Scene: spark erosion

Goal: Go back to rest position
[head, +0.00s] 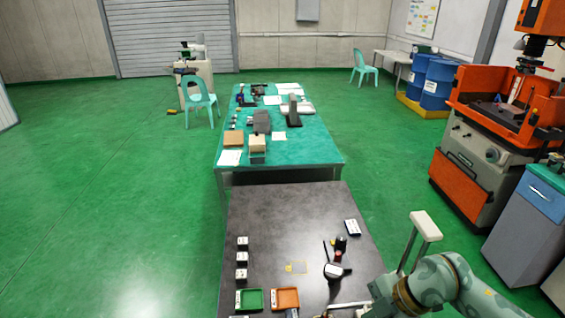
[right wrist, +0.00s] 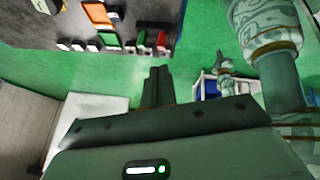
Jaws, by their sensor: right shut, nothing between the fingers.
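My right arm (head: 430,282) comes in at the lower right of the head view, bent over the right front edge of the dark table (head: 270,215). In the right wrist view my right gripper (right wrist: 158,80) is shut and empty, its two dark fingers side by side. Green floor shows around them, and the table's items appear beyond at the top. My left gripper is not in the head view. A patterned arm link (right wrist: 265,35) of mine shows at the right of the wrist view.
The dark table holds a green tray (head: 239,300), an orange tray (head: 285,291), small black-and-white boxes (head: 242,257), and a black cylinder (head: 341,242). A green-topped table (head: 300,150) stands behind. An orange machine (head: 465,185) is at right. The floor at left is open.

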